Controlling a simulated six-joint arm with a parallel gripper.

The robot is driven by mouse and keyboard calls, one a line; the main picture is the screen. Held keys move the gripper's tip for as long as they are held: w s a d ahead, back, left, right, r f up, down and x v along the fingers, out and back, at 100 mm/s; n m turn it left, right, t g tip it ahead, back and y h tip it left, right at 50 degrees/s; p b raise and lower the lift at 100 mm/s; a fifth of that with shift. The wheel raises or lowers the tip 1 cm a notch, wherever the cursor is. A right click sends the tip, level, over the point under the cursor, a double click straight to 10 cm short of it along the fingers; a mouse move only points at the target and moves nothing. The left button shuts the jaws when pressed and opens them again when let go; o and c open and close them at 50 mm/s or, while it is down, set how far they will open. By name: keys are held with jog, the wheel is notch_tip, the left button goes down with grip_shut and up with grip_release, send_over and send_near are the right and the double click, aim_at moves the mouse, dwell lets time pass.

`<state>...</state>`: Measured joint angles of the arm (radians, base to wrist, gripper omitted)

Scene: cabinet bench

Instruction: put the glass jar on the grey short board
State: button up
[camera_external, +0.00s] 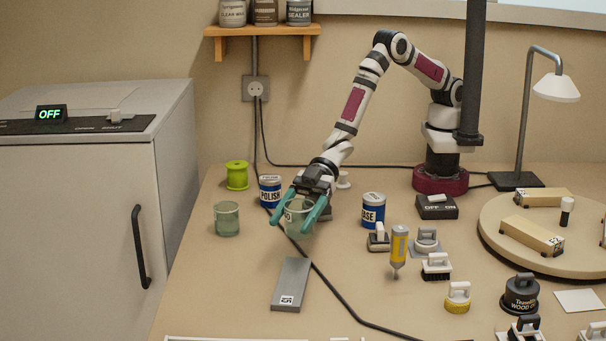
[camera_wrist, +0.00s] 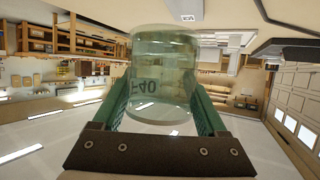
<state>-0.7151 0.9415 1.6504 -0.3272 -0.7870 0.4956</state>
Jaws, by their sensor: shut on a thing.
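My gripper (camera_external: 303,222) has green fingers and is shut on a glass jar (camera_external: 297,217). The jar is pale green, see-through and upright between the fingers, with a label that is hard to read. It also shows in the wrist view (camera_wrist: 162,70), held between the fingers (camera_wrist: 162,112), with "40" readable on it. The grey short board (camera_external: 291,280) lies flat on the bench in front of the jar, with a small white tag at its near end. I cannot tell how far the jar is above the bench.
A second green glass jar (camera_external: 227,219) stands to the left. A polish tin (camera_external: 270,191), a green spool (camera_external: 237,175) and another blue-banded tin (camera_external: 373,211) stand nearby. A black cable (camera_external: 337,293) runs past the board's right side. Several tools and a round board (camera_external: 500,243) fill the right.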

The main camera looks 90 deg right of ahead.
jog(key=a+f, duration=0.1)
jog(key=s+a+f, duration=0.1)
jog(key=a, duration=0.2)
jog(key=shift+s+f, duration=0.25)
jog(key=shift+f, duration=2.1)
jog(key=shift+f, duration=0.1)
